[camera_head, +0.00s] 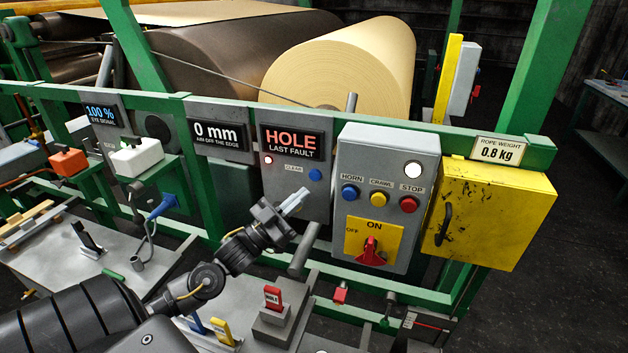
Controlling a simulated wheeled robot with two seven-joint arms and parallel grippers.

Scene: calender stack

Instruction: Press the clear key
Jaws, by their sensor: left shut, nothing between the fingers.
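The clear key is a small round blue button (315,175) to the right of the word CLEAR on a grey panel. Above it a display (291,142) reads HOLE, LAST FAULT. A small white lamp (268,160) is lit at the panel's left. My left gripper (294,203) is shut and empty. Its fingertips point up and right, and show just below and left of the blue key in the picture. I cannot tell the exact gap, but the key is not covered. My right gripper is not in view.
Right of the key stands a grey control box (386,165) with HORN, CRAWL and STOP buttons and a red ON/OFF switch (371,251). A yellow box (493,215) hangs farther right. A green rail (225,102) runs behind.

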